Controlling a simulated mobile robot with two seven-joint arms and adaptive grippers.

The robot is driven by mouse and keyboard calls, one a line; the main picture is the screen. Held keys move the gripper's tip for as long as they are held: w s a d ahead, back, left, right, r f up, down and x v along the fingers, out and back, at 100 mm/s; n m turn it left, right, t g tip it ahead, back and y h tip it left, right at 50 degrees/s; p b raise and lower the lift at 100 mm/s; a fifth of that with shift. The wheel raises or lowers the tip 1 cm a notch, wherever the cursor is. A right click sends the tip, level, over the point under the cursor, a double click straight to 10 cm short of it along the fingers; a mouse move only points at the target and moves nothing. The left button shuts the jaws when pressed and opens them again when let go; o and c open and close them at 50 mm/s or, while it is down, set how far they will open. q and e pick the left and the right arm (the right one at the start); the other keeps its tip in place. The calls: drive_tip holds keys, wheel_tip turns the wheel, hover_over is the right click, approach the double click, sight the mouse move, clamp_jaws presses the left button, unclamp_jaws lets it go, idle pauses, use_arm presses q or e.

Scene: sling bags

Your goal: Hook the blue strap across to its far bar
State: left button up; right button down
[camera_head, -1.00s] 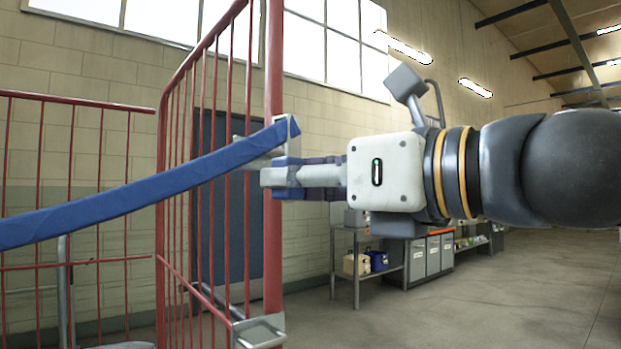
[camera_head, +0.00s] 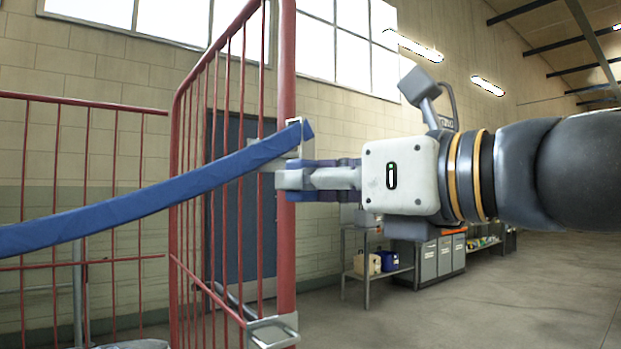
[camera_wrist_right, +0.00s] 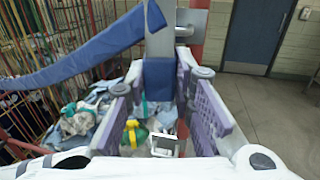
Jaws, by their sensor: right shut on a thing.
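The blue strap (camera_head: 150,195) runs from the left edge, rising to the red corner post (camera_head: 287,60) of a barred cage. A grey metal hook (camera_head: 304,141) is at its right end, in front of or beside the post; contact is unclear. My right gripper (camera_head: 290,179) reaches in from the right at the post, just below the hook. In the right wrist view, its purple-padded fingers (camera_wrist_right: 162,82) are shut on the strap's hanging blue end (camera_wrist_right: 158,78), with the grey hook plate (camera_wrist_right: 160,42) beyond. My left gripper is not in view.
Red cage bars (camera_head: 230,150) stand left of the post, with a metal latch (camera_head: 272,331) low on it. The right wrist view shows bags and cloth items (camera_wrist_right: 90,118) below. A shelf (camera_head: 375,262) and grey bins (camera_head: 437,258) stand farther back. Open floor (camera_head: 480,310) lies right.

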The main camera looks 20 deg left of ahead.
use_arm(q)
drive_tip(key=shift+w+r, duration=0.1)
use_arm(e)
drive_tip(key=shift+r, duration=0.1)
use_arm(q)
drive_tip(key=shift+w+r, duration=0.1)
use_arm(e)
drive_tip(key=shift+a, duration=0.1)
drive_tip(key=x, duration=0.3)
drive_tip(key=shift+w, duration=0.45)
idle(0.4)
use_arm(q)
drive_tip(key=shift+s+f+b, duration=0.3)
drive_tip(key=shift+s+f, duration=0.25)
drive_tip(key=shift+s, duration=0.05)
use_arm(e)
wheel_tip(320, 180, down, 2)
drive_tip(key=shift+f, duration=0.15)
